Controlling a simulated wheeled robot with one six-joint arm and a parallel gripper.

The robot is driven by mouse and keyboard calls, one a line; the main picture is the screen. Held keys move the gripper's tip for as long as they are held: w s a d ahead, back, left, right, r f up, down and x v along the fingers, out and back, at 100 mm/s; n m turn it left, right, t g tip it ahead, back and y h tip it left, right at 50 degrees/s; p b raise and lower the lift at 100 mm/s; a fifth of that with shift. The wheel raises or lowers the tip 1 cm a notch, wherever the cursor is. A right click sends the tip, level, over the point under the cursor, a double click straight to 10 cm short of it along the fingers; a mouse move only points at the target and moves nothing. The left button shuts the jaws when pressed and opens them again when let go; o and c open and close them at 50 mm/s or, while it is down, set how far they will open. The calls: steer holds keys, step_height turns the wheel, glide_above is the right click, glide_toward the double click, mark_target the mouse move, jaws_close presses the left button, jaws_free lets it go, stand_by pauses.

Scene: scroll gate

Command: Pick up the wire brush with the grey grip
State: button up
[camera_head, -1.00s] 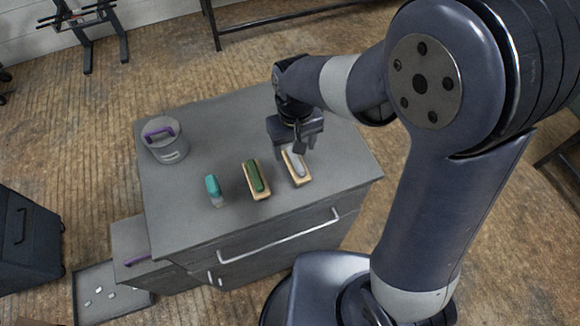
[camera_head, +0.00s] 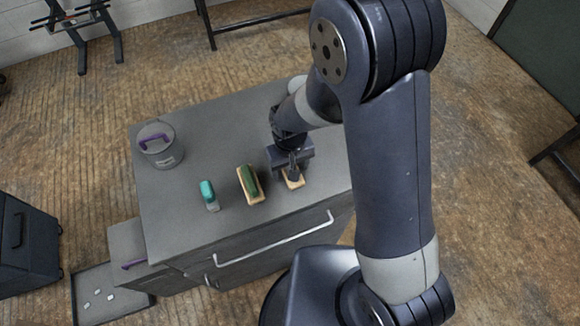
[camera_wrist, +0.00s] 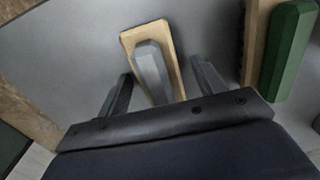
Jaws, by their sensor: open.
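The wire brush with the grey grip (camera_wrist: 150,62) lies on the grey cabinet top. It has a pale wooden base under a grey grip, and in the head view its wooden end (camera_head: 293,180) shows while my gripper hides most of it. My gripper (camera_head: 294,172) is over this brush. In the wrist view my gripper (camera_wrist: 160,80) is open, with one finger on each side of the grey grip and a gap to each. I cannot tell the exact height of the fingertips above the cabinet top.
A brush with a green grip (camera_head: 250,184) lies just beside, also in the wrist view (camera_wrist: 287,50). A teal-topped item (camera_head: 209,195) and a grey lidded pot with a purple handle (camera_head: 160,145) stand farther left. The cabinet top (camera_head: 210,120) is clear behind the brushes.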

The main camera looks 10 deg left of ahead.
steer(key=c, duration=1.1)
steer(key=shift+r, duration=0.15)
steer(key=shift+c, duration=0.2)
step_height(320, 180, up, 10)
steer(key=shift+f+b, duration=0.1)
steer(key=shift+b, duration=0.6)
steer(key=o, duration=0.5)
steer(key=c, duration=0.3)
steer(key=shift+s, duration=0.1)
